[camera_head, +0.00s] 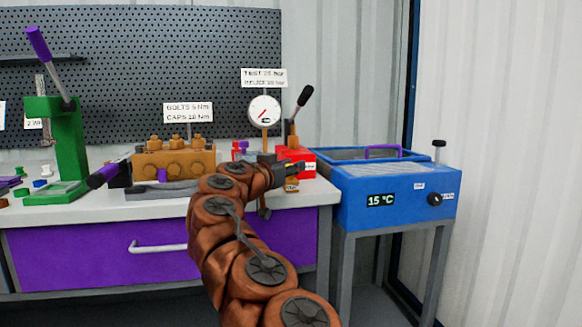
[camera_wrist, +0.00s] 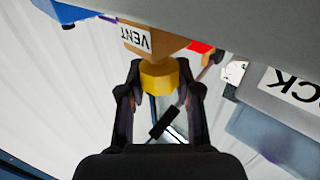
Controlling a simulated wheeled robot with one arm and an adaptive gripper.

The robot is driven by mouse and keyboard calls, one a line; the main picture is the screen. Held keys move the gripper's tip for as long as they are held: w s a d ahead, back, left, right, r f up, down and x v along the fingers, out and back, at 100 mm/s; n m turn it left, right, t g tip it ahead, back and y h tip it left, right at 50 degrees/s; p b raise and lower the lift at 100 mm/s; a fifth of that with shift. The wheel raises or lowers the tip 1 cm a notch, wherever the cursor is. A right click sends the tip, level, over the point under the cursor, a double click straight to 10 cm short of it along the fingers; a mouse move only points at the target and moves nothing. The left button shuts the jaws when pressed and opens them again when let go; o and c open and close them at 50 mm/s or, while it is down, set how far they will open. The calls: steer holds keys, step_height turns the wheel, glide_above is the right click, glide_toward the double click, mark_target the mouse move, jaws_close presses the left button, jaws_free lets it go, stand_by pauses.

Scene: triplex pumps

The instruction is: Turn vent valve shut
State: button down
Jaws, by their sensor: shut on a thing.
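The vent valve shows in the wrist view as a brass-coloured body (camera_wrist: 150,20) with a "VENT" label and a yellow round knob (camera_wrist: 159,78). My gripper (camera_wrist: 160,73) has one finger on each side of this knob and is shut on it. In the head view my gripper (camera_head: 291,172) is at the bench's front right edge, in front of the red test pump (camera_head: 296,155). There the brass part (camera_head: 292,187) shows only in small part beside the fingers. The knob's turn position cannot be read.
A pressure gauge (camera_head: 264,111) and a black-handled lever (camera_head: 303,98) stand behind my gripper. A brass pump block (camera_head: 174,160) is to the left. A blue bath (camera_head: 400,192) reading 15 °C stands close on the right. Purple drawers (camera_head: 90,262) are below the bench top.

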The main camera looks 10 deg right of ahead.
steer(key=shift+a+r, duration=0.15)
steer(key=c, duration=0.8)
jaws_free()
steer(key=shift+s, duration=0.1)
steer(key=shift+v, duration=5.95)
